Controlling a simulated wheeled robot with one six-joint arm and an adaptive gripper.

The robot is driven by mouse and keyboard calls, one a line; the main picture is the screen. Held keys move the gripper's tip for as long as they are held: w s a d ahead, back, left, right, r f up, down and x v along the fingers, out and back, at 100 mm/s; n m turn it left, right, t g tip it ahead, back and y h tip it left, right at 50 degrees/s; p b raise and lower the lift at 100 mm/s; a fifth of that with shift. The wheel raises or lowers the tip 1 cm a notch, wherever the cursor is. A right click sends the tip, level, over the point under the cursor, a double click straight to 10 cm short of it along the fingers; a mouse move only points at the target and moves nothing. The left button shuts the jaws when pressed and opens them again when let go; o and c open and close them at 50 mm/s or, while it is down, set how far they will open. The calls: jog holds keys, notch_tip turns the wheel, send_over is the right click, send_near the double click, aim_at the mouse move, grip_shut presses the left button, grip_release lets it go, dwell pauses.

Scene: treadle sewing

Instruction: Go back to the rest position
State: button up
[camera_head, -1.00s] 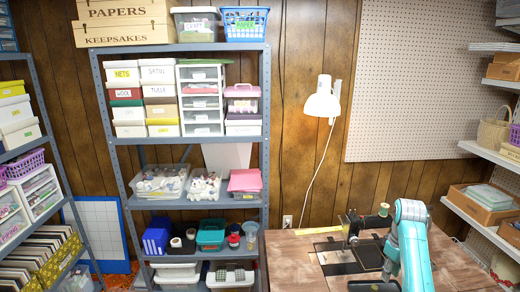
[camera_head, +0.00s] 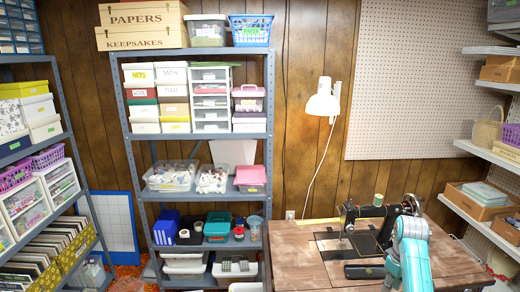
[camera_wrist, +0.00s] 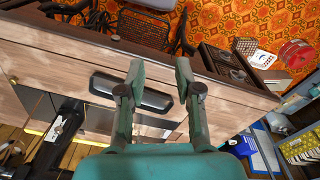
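My gripper (camera_wrist: 159,76) shows in the wrist view with its two fingers spread apart and nothing between them. It hangs above the wooden sewing table (camera_wrist: 215,95), and a dark oblong tray (camera_wrist: 125,93) lies behind and left of the fingers. In the head view my teal arm (camera_head: 409,250) stands in front of the right part of the table (camera_head: 300,262). The fingers cannot be made out there. The black sewing machine (camera_head: 364,213) stands on the table, partly hidden by my arm.
A grey metal shelf (camera_head: 128,135) with boxes stands left of the table. A white lamp (camera_head: 322,101) hangs over the table.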

jog(key=s+a+f+t, duration=0.2)
jog(key=s+a+f, duration=0.25)
jog(key=f, duration=0.35)
jog(key=s+a+f+m+t, duration=0.1)
jog(key=s+a+f, duration=0.2)
jog(key=s+f, duration=0.4)
jog(key=s+a+f+t, duration=0.2)
jog(key=s+a+f, duration=0.2)
jog(key=f, duration=0.4)
jog(key=s+a+f+m+t+h, duration=0.15)
jog(key=s+a, duration=0.25)
jog(key=s, duration=0.5)
jog(key=s+a+r+t, duration=0.2)
jog(key=s+r, duration=0.1)
jog(key=s, duration=0.6)
jog(key=s+a+r+t, duration=0.2)
jog(key=s+a+r, duration=0.15)
jog(key=s, duration=0.55)
jog(key=s+r+m+t+y, duration=0.1)
jog(key=s+r+t, duration=0.1)
jog(key=s+r, duration=0.4)
jog(key=s+a+r+m+t, duration=0.1)
jog(key=s+r, duration=0.6)
jog(key=r, duration=0.7)
jog(key=shift+a+r+t+y, duration=0.25)
jog(key=shift+r+t+y, duration=0.1)
jog(key=shift+t, duration=0.1)
